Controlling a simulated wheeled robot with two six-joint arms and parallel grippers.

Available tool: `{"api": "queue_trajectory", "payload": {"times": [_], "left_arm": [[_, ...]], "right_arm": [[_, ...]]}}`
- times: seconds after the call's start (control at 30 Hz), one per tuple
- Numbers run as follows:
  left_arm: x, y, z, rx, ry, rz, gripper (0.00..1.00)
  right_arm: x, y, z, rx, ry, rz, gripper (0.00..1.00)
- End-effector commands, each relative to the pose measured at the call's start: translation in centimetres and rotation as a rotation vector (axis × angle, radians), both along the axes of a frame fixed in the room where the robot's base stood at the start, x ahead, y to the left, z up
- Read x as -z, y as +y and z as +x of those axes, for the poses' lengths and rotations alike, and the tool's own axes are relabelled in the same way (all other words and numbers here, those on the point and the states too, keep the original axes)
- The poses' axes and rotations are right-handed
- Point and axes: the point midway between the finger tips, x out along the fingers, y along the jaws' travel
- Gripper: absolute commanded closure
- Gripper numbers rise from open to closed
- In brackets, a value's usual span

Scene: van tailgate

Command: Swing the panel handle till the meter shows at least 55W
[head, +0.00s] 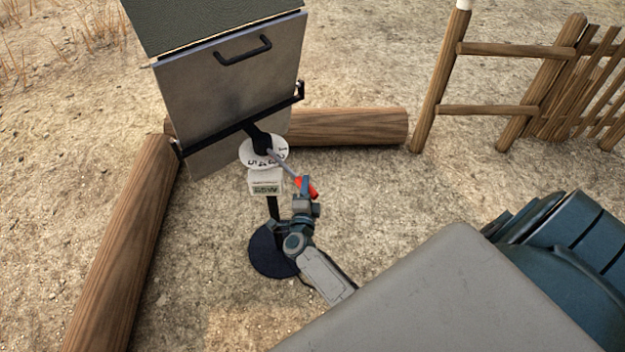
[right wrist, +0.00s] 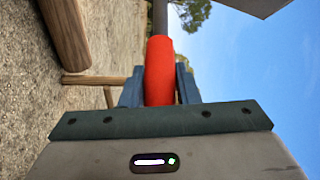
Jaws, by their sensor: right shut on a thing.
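A tilted panel (head: 225,95) with a grey back stands on a post at the upper left in the head view. A white numbered dial (head: 250,158) sits at its pivot, and a small meter (head: 265,187) hangs below it. The meter's greenish characters look upside down and are too small to read surely. A thin rod runs from the pivot to the red handle grip (head: 312,187). My right gripper (head: 304,191) is shut on this grip. In the right wrist view, the red grip (right wrist: 159,72) stands between the blue-grey fingers. My left gripper is not in view.
The post stands on a round dark base (head: 268,252). Logs lie left of the panel (head: 125,245) and behind it (head: 350,127). A wooden fence (head: 510,110) stands at the upper right. Bare sandy ground lies between.

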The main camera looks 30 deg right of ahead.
Motion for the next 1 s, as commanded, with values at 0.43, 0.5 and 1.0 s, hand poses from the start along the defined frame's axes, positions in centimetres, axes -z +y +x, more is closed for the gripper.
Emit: {"api": "queue_trajectory", "payload": {"times": [0.43,0.5,1.0], "left_arm": [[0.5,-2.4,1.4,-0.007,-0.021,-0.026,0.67],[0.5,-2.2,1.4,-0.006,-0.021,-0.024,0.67],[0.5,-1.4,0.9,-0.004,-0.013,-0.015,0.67]], "right_arm": [[0.0,3.1,-0.1,0.139,-0.003,-0.002,1.0],[-0.1,3.1,-0.1,0.143,-0.003,-0.003,1.0],[-0.1,3.1,-0.1,0.142,-0.004,-0.002,0.5]]}}
